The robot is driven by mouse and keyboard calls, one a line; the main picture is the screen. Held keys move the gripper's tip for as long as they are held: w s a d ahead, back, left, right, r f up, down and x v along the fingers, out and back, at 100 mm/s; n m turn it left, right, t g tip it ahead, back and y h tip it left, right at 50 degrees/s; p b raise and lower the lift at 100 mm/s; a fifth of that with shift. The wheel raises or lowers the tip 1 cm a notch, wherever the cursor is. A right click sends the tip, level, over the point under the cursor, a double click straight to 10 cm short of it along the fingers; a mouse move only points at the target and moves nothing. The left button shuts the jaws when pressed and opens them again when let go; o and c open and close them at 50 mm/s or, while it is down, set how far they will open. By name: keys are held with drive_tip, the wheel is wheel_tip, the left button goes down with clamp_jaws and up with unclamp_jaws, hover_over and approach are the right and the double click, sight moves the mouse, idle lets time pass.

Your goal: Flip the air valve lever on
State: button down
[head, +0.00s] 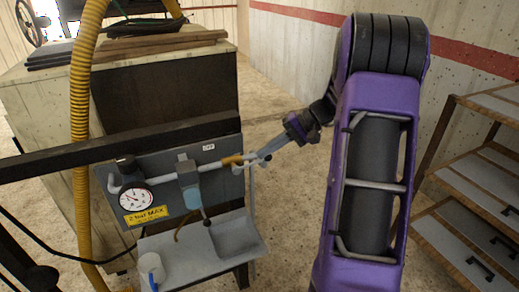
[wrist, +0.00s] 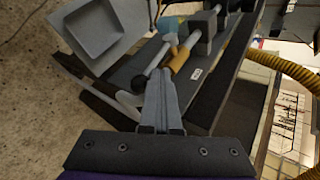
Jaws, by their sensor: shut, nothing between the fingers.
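An orange-yellow sleeve (head: 232,160), which looks like part of the air valve, sits on the right end of the light grey pipe (head: 208,167) on the grey panel. It also shows in the wrist view (wrist: 180,60), just beyond my fingertips. My gripper (head: 262,154) is shut and empty, at the panel's right edge beside the pipe end. In the wrist view its two grey fingers (wrist: 161,76) lie together and point at the valve. I cannot tell whether they touch it.
A pressure gauge (head: 136,199) and a blue-grey filter unit (head: 188,180) are left of the valve. A yellow hose (head: 80,110) hangs at left. A drawer rack (head: 470,225) stands at right.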

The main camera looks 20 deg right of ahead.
drive_tip(key=shift+d+f, duration=0.15)
drive_tip(key=shift+f, duration=0.15)
drive_tip(key=shift+d+f, duration=0.1)
drive_tip(key=shift+f, duration=0.3)
drive_tip(key=shift+s+f, duration=0.1)
drive_tip(key=shift+f, duration=0.1)
drive_tip(key=shift+r, duration=0.1)
drive_tip(key=shift+r, duration=0.35)
drive_tip(key=r+p, duration=0.2)
drive_tip(key=r, duration=0.1)
drive_tip(key=shift+w+r, duration=0.15)
drive_tip(key=shift+w, duration=0.25)
drive_tip(key=p+v, duration=0.1)
drive_tip(key=v, duration=0.9)
drive_tip(key=shift+d+f, duration=0.3)
drive_tip(key=shift+w, duration=0.2)
